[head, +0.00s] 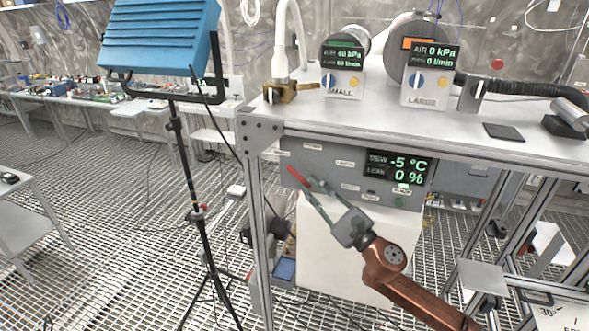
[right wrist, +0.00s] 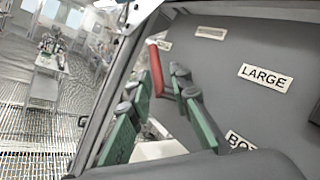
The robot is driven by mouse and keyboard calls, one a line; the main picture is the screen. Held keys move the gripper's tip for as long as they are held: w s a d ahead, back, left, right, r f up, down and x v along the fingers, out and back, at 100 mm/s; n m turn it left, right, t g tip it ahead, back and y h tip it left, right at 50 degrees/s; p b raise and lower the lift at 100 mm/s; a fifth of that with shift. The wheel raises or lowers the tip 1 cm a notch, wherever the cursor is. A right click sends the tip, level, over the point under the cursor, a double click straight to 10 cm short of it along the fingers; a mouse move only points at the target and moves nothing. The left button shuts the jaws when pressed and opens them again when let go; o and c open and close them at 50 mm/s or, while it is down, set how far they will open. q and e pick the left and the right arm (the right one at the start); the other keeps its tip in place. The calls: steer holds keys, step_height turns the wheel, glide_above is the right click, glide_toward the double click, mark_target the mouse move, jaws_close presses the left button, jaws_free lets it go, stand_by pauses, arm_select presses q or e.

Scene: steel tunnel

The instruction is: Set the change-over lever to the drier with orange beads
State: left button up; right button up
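The change-over lever has a red handle (head: 297,177) at the left of a grey panel (head: 325,155) under the bench top. In the right wrist view the red handle (right wrist: 155,70) stands tilted in front of the panel. My right gripper (head: 314,186) is open, its fingers close to the handle in the head view. In the right wrist view the handle shows between the two green fingers of the gripper (right wrist: 160,88); I cannot tell whether they touch it. The lever's pivot is hidden. My left gripper is not in view.
A label "LARGE" (right wrist: 265,77) is on the panel; a display (head: 397,168) reads -5 °C and 0 %. Units marked SMALL (head: 341,85) and LARGE (head: 422,97) stand on the bench. A blue box on a tripod (head: 163,38) is left. The bench's metal post (head: 261,230) is near the lever.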

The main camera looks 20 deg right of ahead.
mark_target(298, 177)
steer(key=x, duration=0.2)
steer(key=p+x, duration=0.1)
steer(key=x, duration=0.2)
steer(key=shift+s+a+r, duration=0.1)
steer(key=shift+a, duration=0.35)
steer(key=shift+w+a+p, duration=0.25)
steer(key=shift+w+p, duration=0.05)
steer(key=shift+w, duration=0.4)
steer(key=shift+r, duration=0.2)
steer(key=shift+w+a, duration=0.1)
steer(key=shift+w+f, duration=0.15)
steer(key=shift+c, duration=0.7)
steer(key=c, duration=0.3)
jaws_close()
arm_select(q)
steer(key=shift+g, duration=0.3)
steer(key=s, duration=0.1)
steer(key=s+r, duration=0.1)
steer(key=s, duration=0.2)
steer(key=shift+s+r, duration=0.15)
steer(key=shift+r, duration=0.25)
